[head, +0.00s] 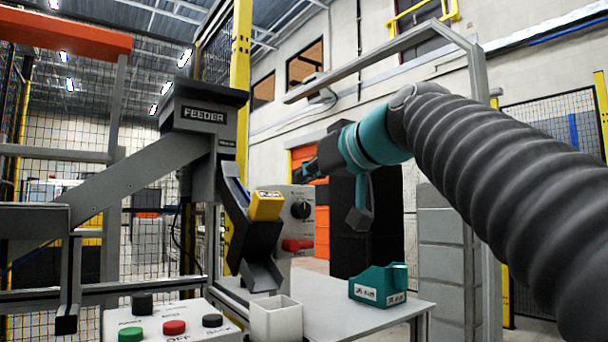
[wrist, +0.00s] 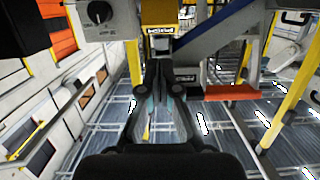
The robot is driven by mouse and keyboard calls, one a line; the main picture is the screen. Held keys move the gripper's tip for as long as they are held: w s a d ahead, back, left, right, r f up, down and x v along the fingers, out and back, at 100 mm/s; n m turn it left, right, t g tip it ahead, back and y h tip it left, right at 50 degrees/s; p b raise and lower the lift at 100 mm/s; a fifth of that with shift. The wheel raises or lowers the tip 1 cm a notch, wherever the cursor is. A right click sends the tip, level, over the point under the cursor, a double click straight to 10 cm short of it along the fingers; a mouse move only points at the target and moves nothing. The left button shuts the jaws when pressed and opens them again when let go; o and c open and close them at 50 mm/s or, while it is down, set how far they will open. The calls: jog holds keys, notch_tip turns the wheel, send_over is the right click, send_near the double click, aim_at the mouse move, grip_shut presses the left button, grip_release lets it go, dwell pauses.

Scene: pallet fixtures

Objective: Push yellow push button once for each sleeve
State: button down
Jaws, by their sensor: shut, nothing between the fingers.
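A yellow block (head: 266,206), which looks like the push button, sits on the dark chute under the grey feeder (head: 205,116). In the wrist view a yellow part (wrist: 162,11) shows at the top edge, just past my fingertips. My gripper (head: 304,174) is right of the yellow block and a little higher in the head view. Its fingers (wrist: 161,63) are together and empty, pointing toward the feeder. I cannot tell the depth gap, but I see no clear contact. No sleeve can be made out; the chute's inside is partly hidden.
A grey panel with a black knob (head: 300,209) and a red handle (head: 291,245) stands close beside the chute. A white open box (head: 276,320) is below the chute mouth. A teal fixture (head: 379,286) stands on the white table (head: 350,318). A button panel (head: 172,325) is in front.

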dwell(0.3)
jog(key=r, duration=0.1)
jog(key=s+d+r, duration=0.1)
jog(key=s+r, duration=0.1)
jog(key=r, duration=0.1)
jog(key=shift+s+d, duration=0.1)
jog(key=shift+d, duration=0.3)
jog(key=f+x, duration=0.3)
jog(key=x, duration=1)
jog(key=shift+s+d, duration=0.2)
jog(key=shift+s, duration=0.1)
jog(key=shift+r, duration=0.1)
